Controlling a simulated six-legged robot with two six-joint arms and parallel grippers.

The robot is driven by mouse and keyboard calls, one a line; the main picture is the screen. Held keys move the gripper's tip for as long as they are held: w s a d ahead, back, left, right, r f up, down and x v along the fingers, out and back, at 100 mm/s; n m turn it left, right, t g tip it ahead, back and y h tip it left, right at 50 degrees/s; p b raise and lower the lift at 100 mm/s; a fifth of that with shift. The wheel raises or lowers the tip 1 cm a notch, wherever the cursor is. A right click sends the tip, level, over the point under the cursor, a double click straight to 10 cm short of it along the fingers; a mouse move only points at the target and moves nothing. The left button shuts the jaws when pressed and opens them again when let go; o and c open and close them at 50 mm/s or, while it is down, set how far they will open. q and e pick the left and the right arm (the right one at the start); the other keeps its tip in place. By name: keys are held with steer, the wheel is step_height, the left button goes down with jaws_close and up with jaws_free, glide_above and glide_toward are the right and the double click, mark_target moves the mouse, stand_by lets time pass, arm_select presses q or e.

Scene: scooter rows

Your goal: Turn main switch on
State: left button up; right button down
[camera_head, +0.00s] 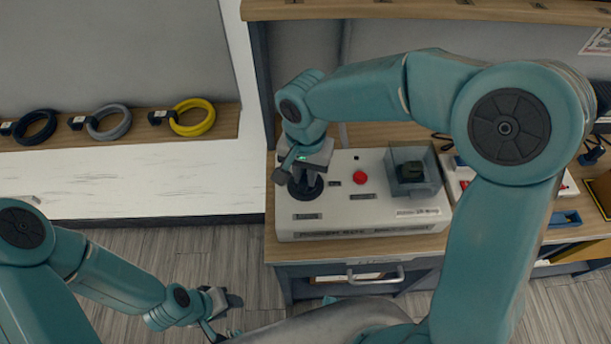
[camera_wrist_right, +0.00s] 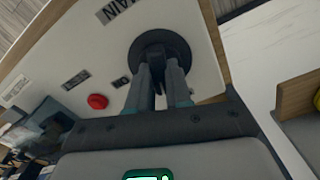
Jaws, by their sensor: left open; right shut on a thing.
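The main switch (camera_wrist_right: 160,52) is a black rotary knob on a round dark base, set in the sloped top of a white control box (camera_head: 340,212). In the right wrist view a label beside it reads "MAIN". My right gripper (camera_wrist_right: 158,80) is shut on the knob, with one finger on each side. In the head view my right gripper (camera_head: 307,178) reaches down over the box's left end and hides most of the switch. My left gripper (camera_head: 225,305) is open and empty, low over the floor at the lower left, away from the box.
A red button (camera_head: 360,177) and a clear-covered black switch (camera_head: 412,172) sit on the box to the right. Black, grey and yellow cable coils (camera_head: 193,117) lie on a shelf at left. A drawer handle (camera_head: 375,275) juts out below the bench.

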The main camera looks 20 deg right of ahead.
mark_target(305, 177)
steer(key=m+b, duration=0.2)
steer(key=m, duration=0.1)
steer(key=shift+m, duration=0.4)
steer(key=m+b, duration=0.1)
steer(key=m, duration=0.2)
steer(key=shift+m+b, duration=0.3)
steer(key=shift+b, duration=0.1)
steer(key=m+b, duration=0.1)
steer(key=m, duration=0.2)
steer(key=shift+m, duration=0.3)
steer(key=shift+r+m+b, duration=0.15)
steer(key=shift+m+b, duration=0.4)
steer(key=shift+m, duration=0.95)
steer(key=c, duration=1.2)
jaws_free()
steer(key=shift+o, duration=0.8)
step_height(305, 177, up, 16)
steer(key=p, duration=0.3)
steer(key=shift+r, duration=0.15)
